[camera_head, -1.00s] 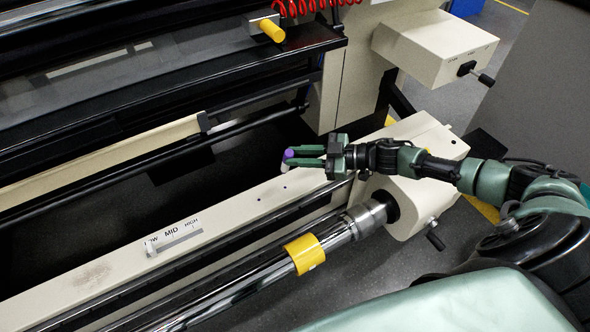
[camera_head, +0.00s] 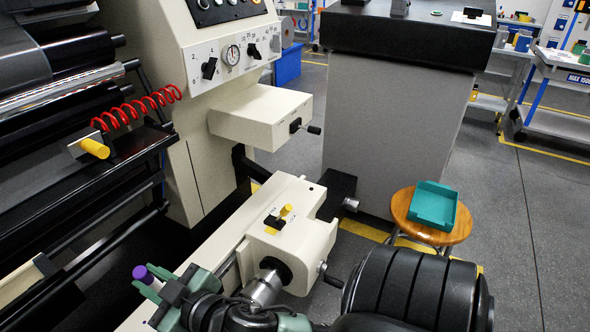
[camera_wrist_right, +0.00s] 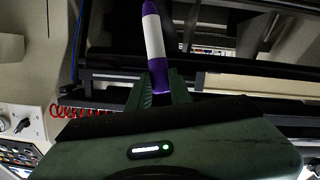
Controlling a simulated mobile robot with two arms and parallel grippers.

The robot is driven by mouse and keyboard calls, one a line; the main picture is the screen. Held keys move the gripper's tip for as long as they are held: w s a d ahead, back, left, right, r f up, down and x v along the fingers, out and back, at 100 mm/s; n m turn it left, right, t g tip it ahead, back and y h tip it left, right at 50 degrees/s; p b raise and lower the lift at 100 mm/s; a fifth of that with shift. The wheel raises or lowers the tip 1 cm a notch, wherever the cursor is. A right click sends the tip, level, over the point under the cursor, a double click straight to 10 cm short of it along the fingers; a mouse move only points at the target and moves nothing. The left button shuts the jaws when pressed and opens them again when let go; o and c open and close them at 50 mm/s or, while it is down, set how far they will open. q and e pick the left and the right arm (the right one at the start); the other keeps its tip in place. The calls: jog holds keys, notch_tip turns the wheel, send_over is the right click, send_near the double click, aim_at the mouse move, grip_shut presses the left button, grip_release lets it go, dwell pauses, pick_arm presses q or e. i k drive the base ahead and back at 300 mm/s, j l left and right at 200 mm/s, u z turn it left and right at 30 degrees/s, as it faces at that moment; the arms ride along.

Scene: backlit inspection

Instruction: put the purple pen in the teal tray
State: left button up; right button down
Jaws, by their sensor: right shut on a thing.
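My right gripper (camera_head: 150,287) is at the lower left of the head view, above the cream machine bed. It is shut on the purple pen (camera_head: 141,273), whose purple end sticks up past the green fingers. In the right wrist view the pen (camera_wrist_right: 154,40) stands between the fingertips (camera_wrist_right: 160,80), purple at both ends with a white middle. The teal tray (camera_head: 433,205) sits empty on a round wooden stool, right of centre in the head view and well away from the gripper. My left gripper is not in view.
The wooden stool (camera_head: 403,210) stands on the grey floor beside a tall grey cabinet (camera_head: 395,110). A red coiled cable (camera_head: 135,108) hangs at left.

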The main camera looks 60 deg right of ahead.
aim_at(433, 208)
jog(key=k+z, duration=0.35)
jog(key=k+l+z, duration=0.1)
jog(key=z, duration=0.3)
jog(key=i+l+z, duration=0.15)
jog(key=z, duration=0.25)
jog(key=i+l+z, duration=0.15)
jog(key=z, duration=0.3)
jog(key=i+z, duration=0.25)
jog(key=z, duration=0.15)
jog(key=i+z, duration=0.2)
jog(key=z, duration=0.2)
jog(key=i+j, duration=0.15)
jog(key=i, duration=0.1)
